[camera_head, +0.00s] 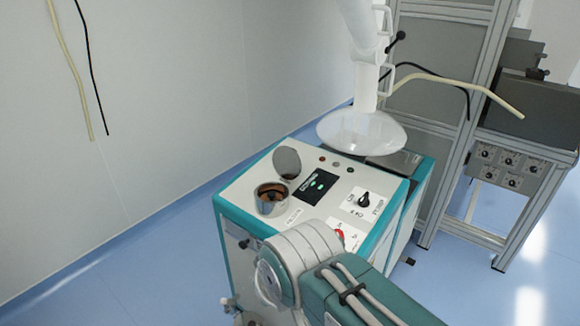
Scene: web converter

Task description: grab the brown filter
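A round metal cup (262,207) is set in the top of a white and teal machine (238,193). Something brown (271,194) shows inside the cup; it looks like the brown filter, but it is small and its shape is unclear. A round grey lid (287,162) stands raised behind the cup. My arm reaches in from the bottom right, in front of the machine. Its wrist is below and right of the cup. My gripper's fingers cannot be made out.
A clear dome hood (361,135) hangs from a white pipe above the machine's back right. The machine's top has a display (315,186), a black knob (364,199) and a red button (340,234). A metal-framed cabinet (440,100) stands behind. Blue floor (110,265) is clear at left.

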